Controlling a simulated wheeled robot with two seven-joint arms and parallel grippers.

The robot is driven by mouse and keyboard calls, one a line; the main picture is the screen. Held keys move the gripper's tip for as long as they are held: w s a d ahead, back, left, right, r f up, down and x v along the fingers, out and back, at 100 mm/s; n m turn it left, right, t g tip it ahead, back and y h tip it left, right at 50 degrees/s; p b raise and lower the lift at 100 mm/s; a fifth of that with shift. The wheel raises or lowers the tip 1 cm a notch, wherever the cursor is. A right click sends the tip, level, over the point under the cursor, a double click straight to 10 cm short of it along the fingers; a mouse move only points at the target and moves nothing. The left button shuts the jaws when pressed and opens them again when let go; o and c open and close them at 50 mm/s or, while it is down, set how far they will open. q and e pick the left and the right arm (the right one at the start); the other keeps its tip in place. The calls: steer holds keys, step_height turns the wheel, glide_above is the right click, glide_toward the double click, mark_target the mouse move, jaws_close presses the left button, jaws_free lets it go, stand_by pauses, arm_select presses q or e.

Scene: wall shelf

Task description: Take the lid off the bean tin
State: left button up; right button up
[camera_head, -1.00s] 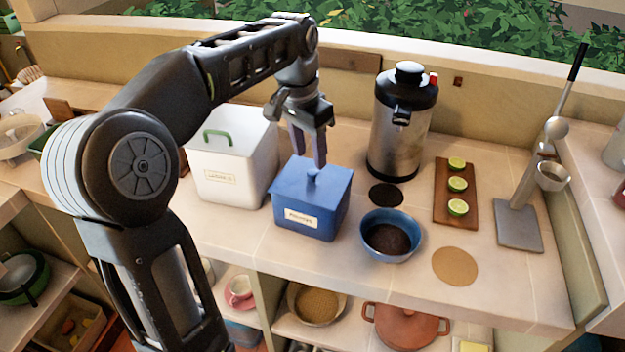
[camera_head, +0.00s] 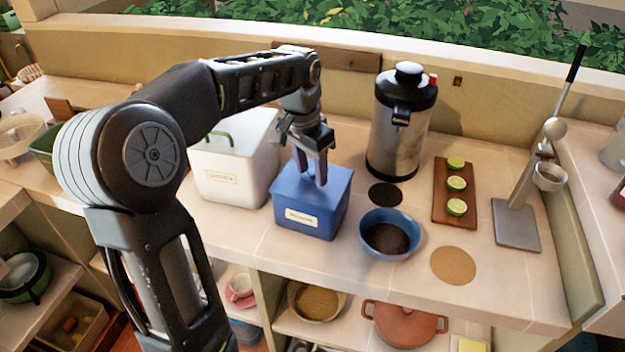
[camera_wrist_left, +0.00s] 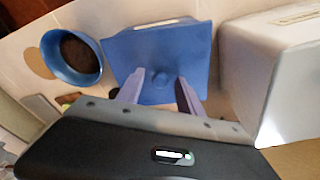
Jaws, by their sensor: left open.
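The bean tin (camera_head: 304,222) is a blue square box with a pale label on its front, standing on the counter. Its blue lid (camera_head: 336,179) is on top; the lid also shows in the left wrist view (camera_wrist_left: 190,50), with a small round knob (camera_wrist_left: 159,83). My left gripper (camera_head: 311,182) points down over the lid. Its fingers are open, one on each side of the knob, and they also show in the wrist view (camera_wrist_left: 159,90). I cannot tell whether they touch the knob. My right gripper is not in view.
A white box with a green handle (camera_head: 226,183) stands close left of the tin. A blue bowl of dark grounds (camera_head: 391,252) is close right. A steel urn (camera_head: 396,145) stands behind, and a board with limes (camera_head: 440,205) lies farther right.

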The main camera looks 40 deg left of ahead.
mark_target(312, 172)
arm_select(q)
steer(key=shift+c, duration=0.4)
jaws_close()
steer(key=shift+r, duration=0.1)
step_height(312, 172, up, 10)
steer(key=shift+p, duration=0.35)
stand_by(0.8)
